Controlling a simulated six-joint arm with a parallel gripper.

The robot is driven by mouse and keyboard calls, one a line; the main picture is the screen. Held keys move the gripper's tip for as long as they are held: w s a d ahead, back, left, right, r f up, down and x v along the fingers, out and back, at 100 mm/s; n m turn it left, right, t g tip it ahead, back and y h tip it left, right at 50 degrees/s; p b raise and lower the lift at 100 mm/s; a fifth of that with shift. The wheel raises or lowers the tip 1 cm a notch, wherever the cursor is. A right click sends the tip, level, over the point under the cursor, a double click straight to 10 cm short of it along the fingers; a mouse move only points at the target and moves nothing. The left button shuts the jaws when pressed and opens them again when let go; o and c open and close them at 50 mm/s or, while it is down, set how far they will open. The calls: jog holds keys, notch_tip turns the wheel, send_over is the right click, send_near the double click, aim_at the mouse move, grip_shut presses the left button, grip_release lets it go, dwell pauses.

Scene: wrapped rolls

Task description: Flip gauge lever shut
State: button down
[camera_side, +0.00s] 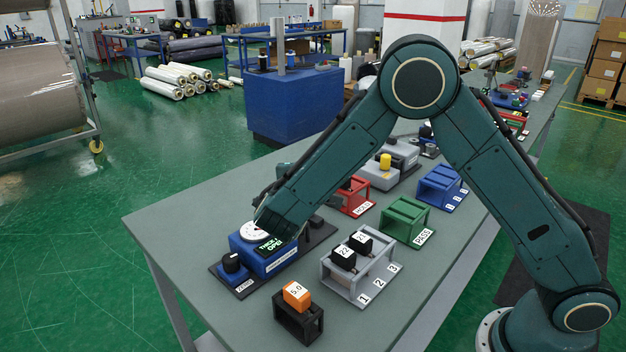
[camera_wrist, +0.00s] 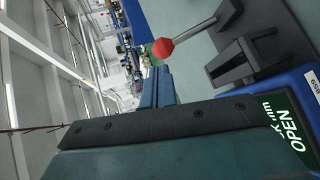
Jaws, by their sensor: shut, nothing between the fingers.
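The blue thickness gauge (camera_side: 262,256) sits on a dark base near the table's left end, with a white dial and a green display (camera_wrist: 290,130) that reads OPEN. Its lever, a metal rod with a red knob (camera_wrist: 162,47), shows in the wrist view, slanting out from a dark bracket (camera_wrist: 240,60). In the side view my arm hides the lever. My gripper (camera_wrist: 157,70) is shut and empty, its fingers side by side. In the wrist view the fingertips appear just below the red knob; I cannot tell whether they touch. In the side view my wrist hangs over the gauge.
An orange block marked 5.0 (camera_side: 297,295) sits in a black holder in front. A grey rack (camera_side: 345,284) with black blocks stands to the right of the gauge. Green (camera_side: 407,220), red (camera_side: 357,207) and blue (camera_side: 440,190) racks lie farther along. The table's left end is bare.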

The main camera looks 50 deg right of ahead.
jog(key=shift+w+a+f+n+t+h, duration=0.2)
jog(key=shift+w+a+f+n+t, duration=0.2)
jog(key=shift+a+f+n, duration=0.25)
jog(key=shift+w+a+f+n+t+h, duration=0.2)
jog(key=shift+w+a+f+n+t, duration=0.15)
jog(key=shift+a+f+n, duration=0.2)
jog(key=x, duration=1)
jog(key=shift+s+r, duration=0.3)
jog(key=shift+s, duration=0.25)
dwell(0.3)
jog(key=s, duration=1.1)
dwell(0.5)
jog(key=shift+s, duration=0.1)
dwell(0.4)
